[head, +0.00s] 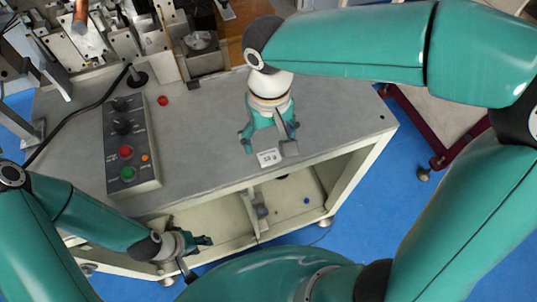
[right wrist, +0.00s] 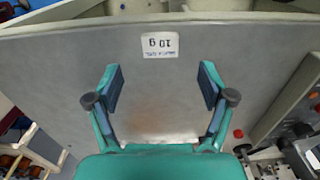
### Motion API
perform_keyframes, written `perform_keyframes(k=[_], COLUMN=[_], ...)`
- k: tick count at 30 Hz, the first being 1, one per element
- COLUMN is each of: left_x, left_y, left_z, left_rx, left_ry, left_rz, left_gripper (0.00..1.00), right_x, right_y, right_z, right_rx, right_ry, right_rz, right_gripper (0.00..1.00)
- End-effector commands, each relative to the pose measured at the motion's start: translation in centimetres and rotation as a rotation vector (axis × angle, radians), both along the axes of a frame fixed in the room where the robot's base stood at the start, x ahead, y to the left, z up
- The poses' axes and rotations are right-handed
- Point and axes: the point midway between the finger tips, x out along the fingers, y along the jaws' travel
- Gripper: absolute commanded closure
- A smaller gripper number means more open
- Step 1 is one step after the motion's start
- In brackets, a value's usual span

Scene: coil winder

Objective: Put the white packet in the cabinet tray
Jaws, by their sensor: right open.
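The white packet (head: 269,158) lies flat on the grey bench top near its front edge. In the right wrist view the packet (right wrist: 160,44) shows printed "10 g" text, upside down. My right gripper (head: 268,146) points down over the bench, open and empty. In its wrist view the packet is just beyond the spread fingertips (right wrist: 160,78), centred between their lines. The cabinet under the bench is open at the front, and its pale floor (head: 290,190) shows; I cannot tell a separate tray there. My left gripper (head: 199,259) is open and empty, low before the cabinet's left part.
A control box (head: 131,146) with red and green buttons stands on the bench at the left, with a black cable. A small red piece (head: 163,100) lies beside it. Winder machinery (head: 110,40) fills the back left. The bench right of the packet is clear.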

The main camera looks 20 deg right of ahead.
Motion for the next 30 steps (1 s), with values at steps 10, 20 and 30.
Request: perform_keyframes(k=[10, 20, 30], left_x=[0.0, 0.0, 0.0], left_y=[0.0, 0.0, 0.0], left_z=[0.1, 0.1, 0.1], left_rx=[0.000, 0.000, 0.000], left_ry=[0.000, 0.000, 0.000], left_rz=[0.000, 0.000, 0.000], left_gripper=[0.60, 0.60, 0.60], right_x=[-0.1, 0.0, 0.0], right_y=[0.0, 0.1, 0.1], right_z=[-3.2, -6.2, -6.1], right_rx=[-0.002, 0.000, 0.000], right_ry=[0.005, 0.001, 0.000], right_rz=[0.002, 0.002, 0.002], right_gripper=[0.19, 0.19, 0.47])
